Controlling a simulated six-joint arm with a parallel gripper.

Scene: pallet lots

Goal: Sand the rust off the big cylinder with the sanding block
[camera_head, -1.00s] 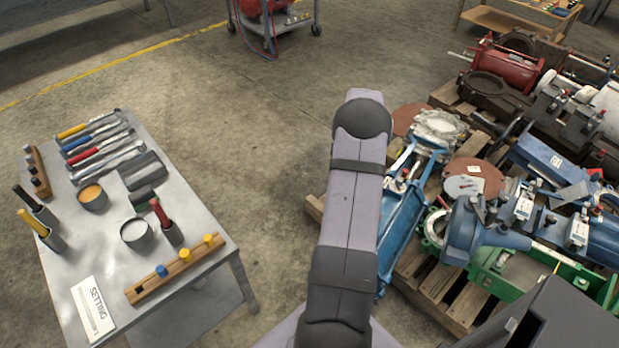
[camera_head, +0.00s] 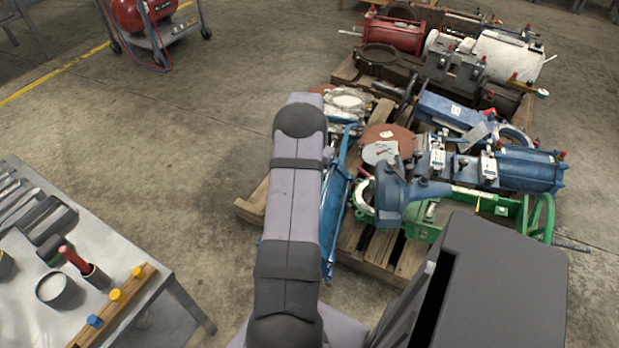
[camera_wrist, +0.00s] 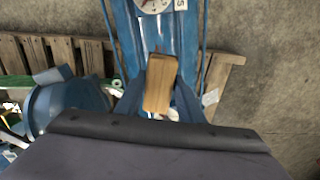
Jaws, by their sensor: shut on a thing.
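A light brown wooden block (camera_wrist: 160,83), which looks like the sanding block, sits between the fingers of my gripper (camera_wrist: 160,104) in the wrist view. The gripper is shut on it, above a long blue metal frame (camera_wrist: 158,35). In the head view my gripper is hidden behind my arm. Two large cylinders lie on the pallet load in the head view: a blue one (camera_head: 530,169) at the right and a white one (camera_head: 505,57) farther back. I cannot tell which is the big cylinder, and no rust patch is clear. The block touches neither of these two.
The wooden pallet (camera_head: 254,207) is crowded with blue, green, red and dark machine parts. A grey metal table (camera_head: 150,262) with cups and tools stands at the left. A red tank (camera_head: 140,12) on a cart stands at the back. Bare floor lies between table and pallet.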

